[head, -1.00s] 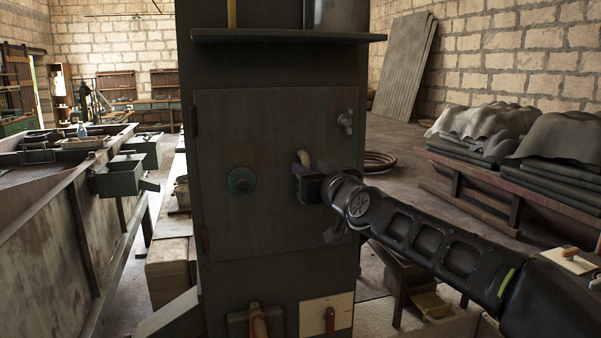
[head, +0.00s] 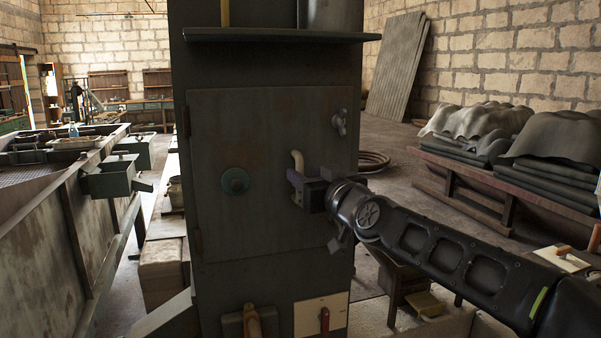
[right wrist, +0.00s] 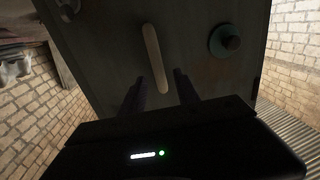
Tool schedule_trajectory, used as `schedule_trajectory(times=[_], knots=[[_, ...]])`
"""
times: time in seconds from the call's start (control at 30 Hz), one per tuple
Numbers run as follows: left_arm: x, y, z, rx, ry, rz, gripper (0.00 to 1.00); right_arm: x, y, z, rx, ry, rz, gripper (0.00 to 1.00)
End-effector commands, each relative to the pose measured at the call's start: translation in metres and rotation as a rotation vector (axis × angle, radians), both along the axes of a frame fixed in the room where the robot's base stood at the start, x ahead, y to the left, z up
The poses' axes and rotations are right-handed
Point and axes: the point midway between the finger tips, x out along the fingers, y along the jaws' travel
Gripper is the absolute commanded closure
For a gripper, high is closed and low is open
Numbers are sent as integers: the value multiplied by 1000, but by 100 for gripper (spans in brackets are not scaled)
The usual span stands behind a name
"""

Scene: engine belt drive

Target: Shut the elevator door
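The elevator door (head: 265,140) is a worn grey-green panel on the tall column, with hinges on its left edge. It looks flat in its frame; I cannot tell if it is fully shut. Its cream bar handle (head: 297,160) stands right of a round teal knob (head: 235,181). My right gripper (head: 297,187) is at the handle's right side, fingers pointing at the door. In the right wrist view its two fingers (right wrist: 160,80) are apart, with the handle (right wrist: 152,55) showing between and beyond them, seemingly not gripped. My left gripper is not in view.
A wing-shaped latch (head: 339,122) is at the door's upper right, and another (head: 336,244) at its lower right, close to my wrist. A ledge (head: 280,35) juts out above the door. A metal trough (head: 60,210) stands at the left.

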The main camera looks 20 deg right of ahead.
Motion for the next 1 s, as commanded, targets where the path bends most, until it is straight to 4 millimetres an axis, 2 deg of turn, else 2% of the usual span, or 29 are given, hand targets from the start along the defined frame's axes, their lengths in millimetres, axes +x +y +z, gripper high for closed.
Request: schedule_trajectory(times=[0.1, 0.27, 0.77, 0.87, 0.97, 1.0], knots=[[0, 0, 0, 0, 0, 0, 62, -21, -4, 0, 0, -1, -1, 62], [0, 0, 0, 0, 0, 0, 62, -36, -5, 0, 0, 0, 0, 62], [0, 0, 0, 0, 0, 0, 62, -38, -5, -2, -1, 4, 2, 62], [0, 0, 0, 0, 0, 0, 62, -34, -3, -13, 1, 21, 3, 62], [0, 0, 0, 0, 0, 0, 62, -25, 3, -40, 3, 67, 8, 62], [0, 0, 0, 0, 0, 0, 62, -21, 6, -57, 6, 95, 11, 62]])
